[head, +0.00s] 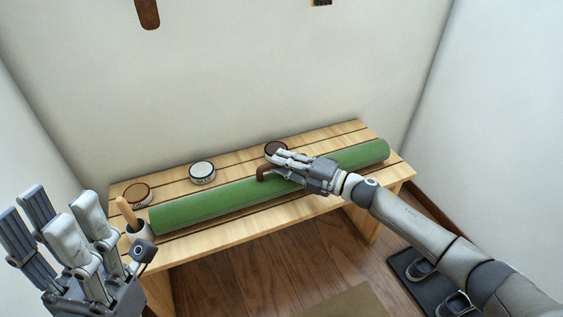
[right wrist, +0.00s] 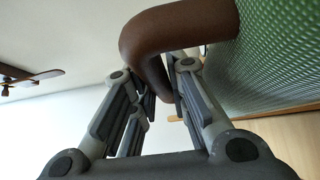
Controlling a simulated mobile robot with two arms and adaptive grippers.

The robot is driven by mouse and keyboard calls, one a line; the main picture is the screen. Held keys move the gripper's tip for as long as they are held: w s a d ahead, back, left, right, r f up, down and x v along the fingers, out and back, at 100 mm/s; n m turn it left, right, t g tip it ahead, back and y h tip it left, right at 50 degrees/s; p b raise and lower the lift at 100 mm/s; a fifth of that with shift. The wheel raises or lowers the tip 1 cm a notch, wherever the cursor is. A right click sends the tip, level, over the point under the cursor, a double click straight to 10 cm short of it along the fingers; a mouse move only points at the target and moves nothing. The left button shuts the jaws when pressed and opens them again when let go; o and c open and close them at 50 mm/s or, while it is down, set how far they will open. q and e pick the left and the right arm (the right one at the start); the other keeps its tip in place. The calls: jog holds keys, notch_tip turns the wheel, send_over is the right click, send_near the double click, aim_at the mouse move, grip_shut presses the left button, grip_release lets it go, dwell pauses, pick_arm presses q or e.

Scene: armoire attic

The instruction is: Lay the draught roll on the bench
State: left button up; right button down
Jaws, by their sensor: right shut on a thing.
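The draught roll (head: 225,204) is a long green cylinder with a brown loop handle (head: 264,172) at its middle. It lies lengthwise along the slatted wooden bench (head: 286,214), apparently resting on its top. My right gripper (head: 279,164) is at the handle, shut on it. In the right wrist view the brown handle (right wrist: 165,30) passes between the fingers, with the green textured roll (right wrist: 262,65) at right. My left gripper (head: 75,225) is at the lower left, fingers spread and open, apart from the roll.
Round tins stand along the bench's back: a brown one (head: 137,193), a white one (head: 202,172) and a dark one (head: 275,149). A cup with a wooden-handled tool (head: 128,214) is by the roll's left end. Shoes on a dark tray (head: 420,272) and a mat (head: 340,303) lie on the floor.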

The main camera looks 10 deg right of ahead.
jog(key=c, duration=1.9)
grip_release()
jog(key=shift+f, duration=0.2)
jog(key=o, duration=0.5)
jog(key=shift+c, duration=0.2)
jog(key=shift+r, duration=0.15)
